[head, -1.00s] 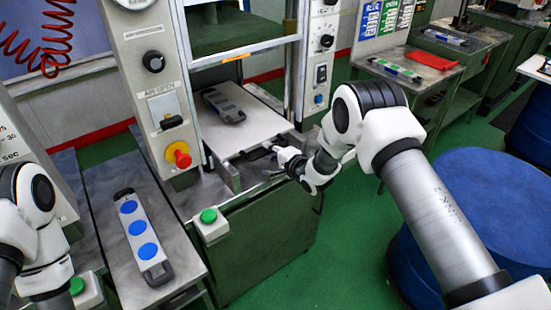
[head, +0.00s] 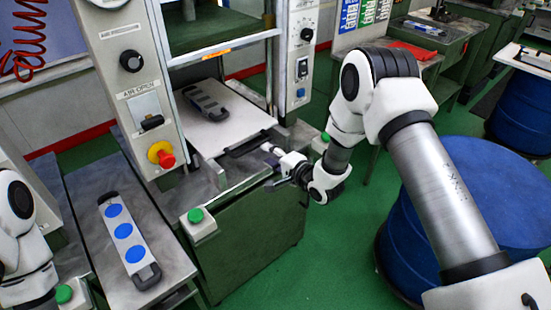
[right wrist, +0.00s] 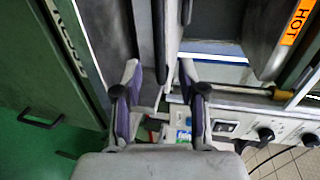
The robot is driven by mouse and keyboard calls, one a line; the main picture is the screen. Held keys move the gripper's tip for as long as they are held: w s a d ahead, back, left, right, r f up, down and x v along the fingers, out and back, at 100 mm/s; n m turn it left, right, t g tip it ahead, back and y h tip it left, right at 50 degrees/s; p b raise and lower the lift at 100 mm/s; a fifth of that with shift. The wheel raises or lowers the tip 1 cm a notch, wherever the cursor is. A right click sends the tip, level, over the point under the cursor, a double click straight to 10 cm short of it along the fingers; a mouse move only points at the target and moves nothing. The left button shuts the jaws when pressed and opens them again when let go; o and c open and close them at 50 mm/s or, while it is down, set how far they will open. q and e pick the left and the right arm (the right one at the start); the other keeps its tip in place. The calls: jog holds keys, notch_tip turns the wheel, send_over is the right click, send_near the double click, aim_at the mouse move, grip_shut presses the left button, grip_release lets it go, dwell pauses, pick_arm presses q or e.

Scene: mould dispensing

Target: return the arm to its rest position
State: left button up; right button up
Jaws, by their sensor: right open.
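My right gripper (head: 273,164) is open and empty, just in front of and slightly below the dark front handle (head: 248,144) of the press's light plate (head: 232,126). In the right wrist view, its two fingers (right wrist: 158,82) stand apart, with dark and grey press parts beyond them. My right arm reaches in from the lower right, bent at a raised elbow. A grey mould (head: 206,102) lies on the light plate inside the press. Links of my left arm show at the left edge of the head view; its gripper is out of the picture.
A mould with blue discs (head: 124,232) lies on the metal side table (head: 165,262). The press's green button box (head: 198,224) is left of the right gripper. A blue drum (head: 505,195) stands behind my right forearm. Green floor (head: 335,250) is free below the arm.

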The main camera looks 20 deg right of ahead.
jog(key=v, duration=0.3)
jog(key=shift+s, duration=0.2)
jog(key=s+a+f+n+g+h, duration=0.25)
jog(key=s+f+g, duration=0.45)
jog(key=s+f, duration=1.15)
jog(key=s+d+f+n+g+h, duration=0.1)
jog(key=s+n, duration=0.4)
jog(key=s, duration=0.5)
jog(key=s+d+f+n+g+h, duration=0.1)
jog(key=s+d+n+g+h, duration=0.1)
jog(key=s+n+g, duration=0.4)
jog(key=s+d, duration=0.1)
jog(key=s, duration=0.3)
jog(key=shift+d+f+g, duration=0.15)
jog(key=shift+d+g, duration=0.05)
jog(key=shift+g, duration=0.1)
